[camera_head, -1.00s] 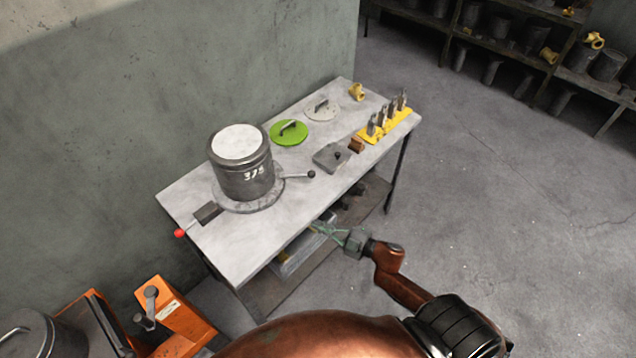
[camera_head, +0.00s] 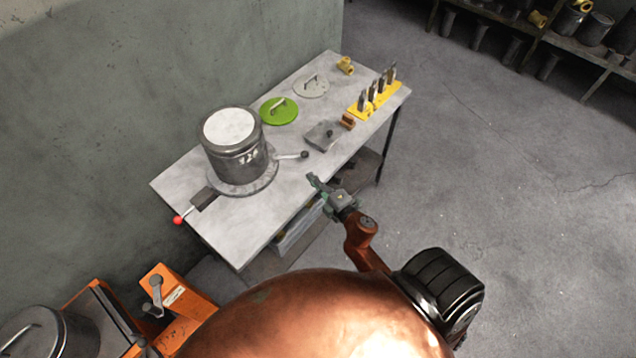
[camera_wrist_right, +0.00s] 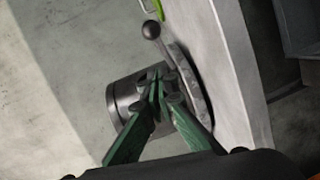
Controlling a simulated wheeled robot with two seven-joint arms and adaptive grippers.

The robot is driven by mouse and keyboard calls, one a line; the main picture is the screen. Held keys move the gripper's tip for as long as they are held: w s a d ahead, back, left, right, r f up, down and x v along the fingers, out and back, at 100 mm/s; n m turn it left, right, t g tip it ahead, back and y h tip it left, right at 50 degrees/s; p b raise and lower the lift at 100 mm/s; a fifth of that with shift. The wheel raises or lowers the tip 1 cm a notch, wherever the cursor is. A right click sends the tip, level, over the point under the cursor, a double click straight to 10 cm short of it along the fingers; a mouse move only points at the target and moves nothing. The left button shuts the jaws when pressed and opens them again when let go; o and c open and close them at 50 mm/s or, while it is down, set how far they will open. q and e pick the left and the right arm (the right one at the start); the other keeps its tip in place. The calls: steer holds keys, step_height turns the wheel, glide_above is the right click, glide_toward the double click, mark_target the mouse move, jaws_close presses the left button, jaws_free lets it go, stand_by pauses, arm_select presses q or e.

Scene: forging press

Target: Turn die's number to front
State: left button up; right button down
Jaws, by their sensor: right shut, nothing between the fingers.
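The die (camera_head: 234,160) is a dark metal cylinder with a pale top, upright on a round turntable (camera_head: 262,182) on the table. White number marks, too small to read surely, show on its side towards the lower right. The turntable has a rod with a dark ball knob (camera_head: 304,155) pointing right. My right gripper (camera_head: 313,181) is shut and empty, just right of and below that knob, near the table's front edge. In the right wrist view, the closed green fingers (camera_wrist_right: 158,78) overlap the die (camera_wrist_right: 122,95), and the knob (camera_wrist_right: 151,30) shows beyond the tips. My left gripper is out of view.
A red-knobbed lever (camera_head: 178,220) sticks out at the table's left end. A green lid (camera_head: 278,111), a grey lid (camera_head: 310,86), a dark plate (camera_head: 322,135) and a yellow tool rack (camera_head: 372,100) stand further back. The front tabletop (camera_head: 245,230) is clear.

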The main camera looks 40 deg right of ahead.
steer(key=w, duration=0.3)
steer(key=shift+w+f, duration=0.15)
steer(key=shift+w, duration=0.25)
steer(key=shift+w+d+f, duration=0.2)
steer(key=shift+w+d, duration=0.35)
steer(key=shift+w, duration=0.1)
steer(key=shift+w+d+f, duration=0.15)
steer(key=shift+w+d, duration=0.4)
steer(key=shift+w, duration=0.05)
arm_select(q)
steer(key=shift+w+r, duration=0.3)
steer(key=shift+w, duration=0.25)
arm_select(e)
steer(key=shift+w+d+f, duration=0.1)
steer(key=shift+w+d, duration=0.2)
steer(key=shift+d, duration=0.05)
